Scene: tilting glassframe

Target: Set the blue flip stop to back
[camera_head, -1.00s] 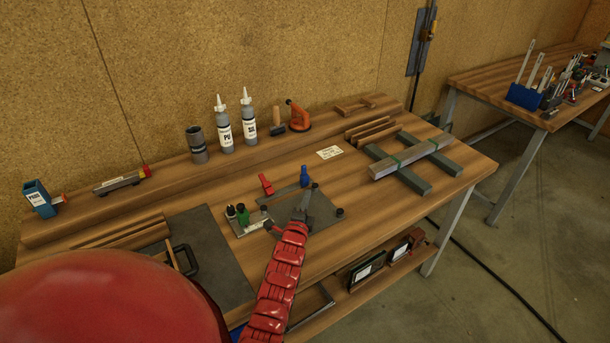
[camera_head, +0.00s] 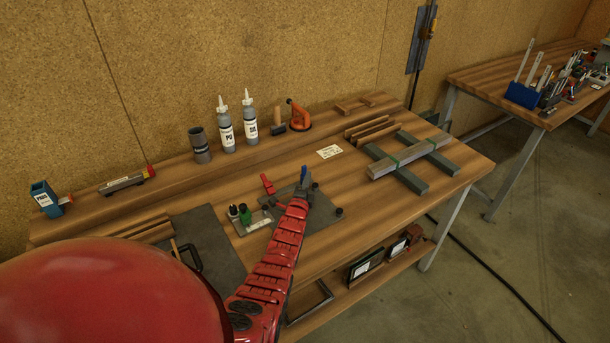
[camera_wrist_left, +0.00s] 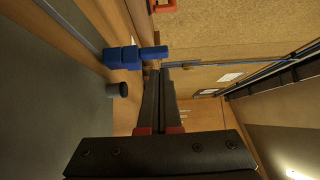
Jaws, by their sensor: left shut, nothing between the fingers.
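The blue flip stop (camera_head: 304,171) stands at the back of the grey plate (camera_head: 325,212) on the workbench, partly hidden by my gripper in the head view. In the left wrist view the blue flip stop (camera_wrist_left: 122,57) is left of my fingertips, with one part reaching across just beyond them. My left gripper (camera_head: 303,187) is shut and empty, close to the stop; it also shows in the left wrist view (camera_wrist_left: 159,72). I cannot tell whether it touches the stop. My right gripper is not in view.
A red flip stop (camera_head: 267,184) is left of the blue one. Bottles (camera_head: 250,120), an orange tool (camera_head: 298,117) and wood strips (camera_head: 370,132) stand behind. Metal bars (camera_head: 410,160) lie right.

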